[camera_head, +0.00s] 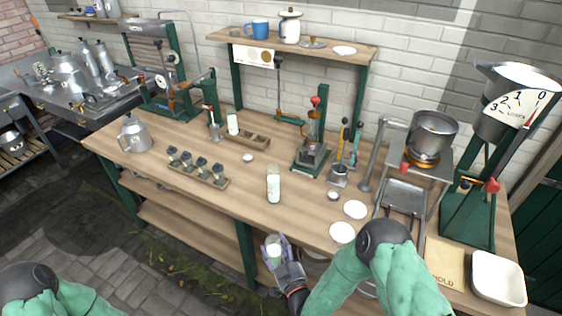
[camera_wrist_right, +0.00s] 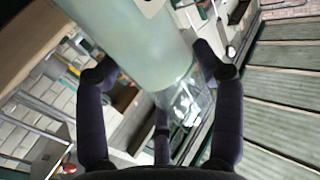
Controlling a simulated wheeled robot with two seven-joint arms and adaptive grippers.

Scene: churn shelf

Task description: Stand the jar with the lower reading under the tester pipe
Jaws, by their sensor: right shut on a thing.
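My right gripper (camera_head: 281,262) is shut on a jar (camera_head: 273,246) in front of the bench's front edge. In the right wrist view the held jar (camera_wrist_right: 130,40) is large, pale green and tilted between the dark fingers of my right gripper (camera_wrist_right: 158,75); its end is clear glass. A second jar (camera_head: 273,187), with pale contents and a light label, stands upright on the bench just beyond. A whitish jar-like vessel (camera_head: 232,123) stands farther back by the wooden rack. I cannot tell for sure which pipe is the tester's. Readings are not legible. My left gripper is out of view.
The wooden bench (camera_head: 180,140) carries a rack of small dark-topped bottles (camera_head: 198,170), a metal can (camera_head: 134,134), a green-framed device (camera_head: 312,152) and white discs (camera_head: 355,209). A scale (camera_head: 500,110) stands at right. The bench around the standing jar is fairly clear.

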